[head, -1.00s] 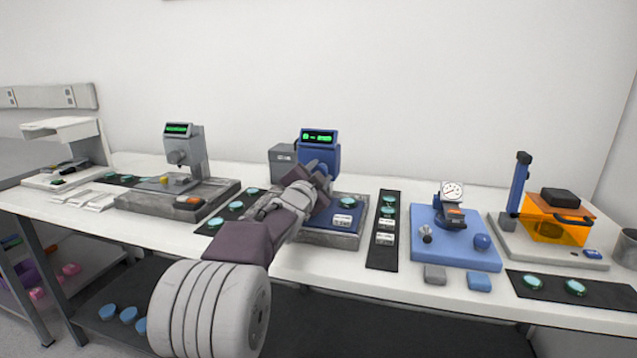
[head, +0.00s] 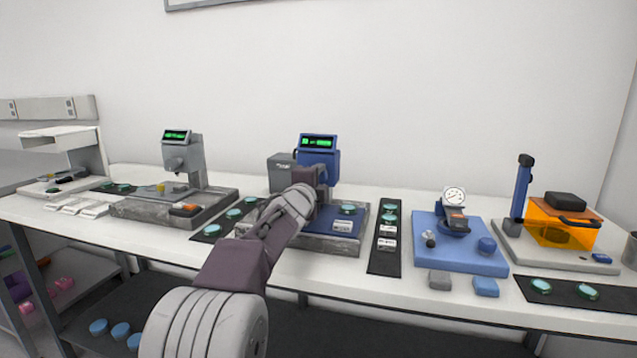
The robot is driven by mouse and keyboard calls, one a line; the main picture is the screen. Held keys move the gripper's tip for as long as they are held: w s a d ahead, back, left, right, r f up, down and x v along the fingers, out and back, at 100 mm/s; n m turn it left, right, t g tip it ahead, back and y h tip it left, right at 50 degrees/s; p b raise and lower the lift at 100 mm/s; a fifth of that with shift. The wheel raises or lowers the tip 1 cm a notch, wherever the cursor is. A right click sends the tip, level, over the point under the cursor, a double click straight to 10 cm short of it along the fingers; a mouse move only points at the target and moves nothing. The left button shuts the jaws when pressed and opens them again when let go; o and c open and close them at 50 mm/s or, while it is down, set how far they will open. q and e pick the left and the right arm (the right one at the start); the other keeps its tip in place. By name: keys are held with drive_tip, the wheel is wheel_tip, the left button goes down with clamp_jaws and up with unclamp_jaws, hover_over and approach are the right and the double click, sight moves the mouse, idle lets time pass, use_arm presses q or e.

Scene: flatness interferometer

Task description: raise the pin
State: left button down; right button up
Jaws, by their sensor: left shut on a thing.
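My left gripper (head: 312,180) is at the blue instrument (head: 319,156) with the green-lit display, in the middle of the table. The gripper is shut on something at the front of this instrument. My own wrist and the gripper hide what is held, and I cannot make out the pin itself. The instrument stands on a grey stone base (head: 334,242) with a blue plate on top. A teal disc (head: 347,209) lies on the plate, just right of my arm. My right gripper is not in view.
A similar grey instrument (head: 182,158) stands to the left. Dark mats with teal discs lie on both sides of the blue instrument. A blue dial-gauge stand (head: 459,240) and an orange-shielded device (head: 562,222) stand to the right. A grey box (head: 282,172) sits behind.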

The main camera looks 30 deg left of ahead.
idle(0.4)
use_arm(q)
drive_tip(key=c, duration=0.9)
unclamp_jaws()
drive_tip(key=v, duration=0.9)
drive_tip(key=shift+f, duration=0.1)
